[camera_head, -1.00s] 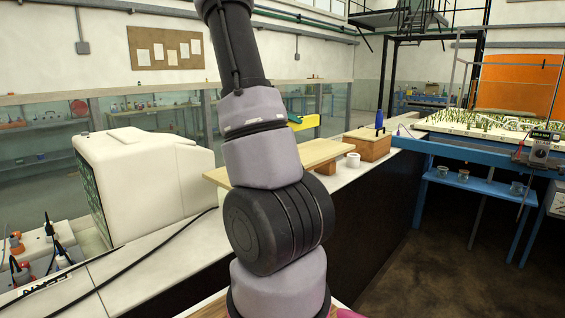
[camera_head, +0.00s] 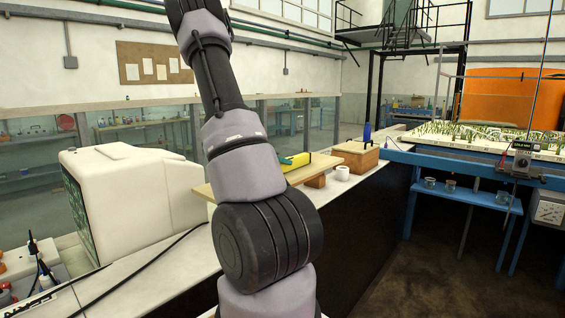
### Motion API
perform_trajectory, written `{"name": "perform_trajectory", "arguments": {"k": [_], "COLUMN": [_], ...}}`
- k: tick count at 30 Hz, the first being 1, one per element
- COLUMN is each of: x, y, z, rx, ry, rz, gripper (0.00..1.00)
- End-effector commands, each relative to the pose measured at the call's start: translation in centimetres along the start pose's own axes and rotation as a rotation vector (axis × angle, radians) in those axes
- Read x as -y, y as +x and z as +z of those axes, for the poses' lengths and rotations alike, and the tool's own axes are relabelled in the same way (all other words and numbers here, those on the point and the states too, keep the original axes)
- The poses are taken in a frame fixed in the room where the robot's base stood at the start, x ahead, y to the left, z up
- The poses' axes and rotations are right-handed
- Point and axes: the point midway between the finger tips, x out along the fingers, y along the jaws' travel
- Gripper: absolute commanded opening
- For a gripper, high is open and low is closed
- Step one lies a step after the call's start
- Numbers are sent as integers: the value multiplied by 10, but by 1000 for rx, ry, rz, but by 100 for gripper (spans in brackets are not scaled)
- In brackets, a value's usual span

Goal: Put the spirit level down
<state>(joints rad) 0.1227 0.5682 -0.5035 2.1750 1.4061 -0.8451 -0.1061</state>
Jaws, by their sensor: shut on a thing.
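The yellow spirit level (camera_head: 297,161) shows to the right of my arm, with its left part hidden behind the arm. A small teal part shows on it close to the arm. It appears at or just above a pale wooden board (camera_head: 322,166); I cannot tell whether the two touch. My gripper is not visible. My arm rises through the middle of the view and leaves it at the top.
A wooden box (camera_head: 356,158) with a blue bottle (camera_head: 367,132) on it and a white mug (camera_head: 342,173) stand right of the board. A large white machine (camera_head: 132,200) stands left. A blue-framed bench (camera_head: 455,170) is at right, beyond open floor.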

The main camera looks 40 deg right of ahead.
Motion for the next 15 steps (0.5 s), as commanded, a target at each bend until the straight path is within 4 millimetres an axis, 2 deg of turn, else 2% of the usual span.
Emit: {"name": "perform_trajectory", "arguments": {"k": [5, 6, 7, 8, 15], "x": [0, 0, 0, 0, 0], "y": [1, 1, 1, 1, 1], "z": [2, 3, 2, 2, 2], "rx": [-1, 0, 0, 0, 0], "ry": [0, 1, 1, 1, 0], "rz": [0, 0, 0, 0, 0], "gripper": [0, 49, 60, 67, 67]}}
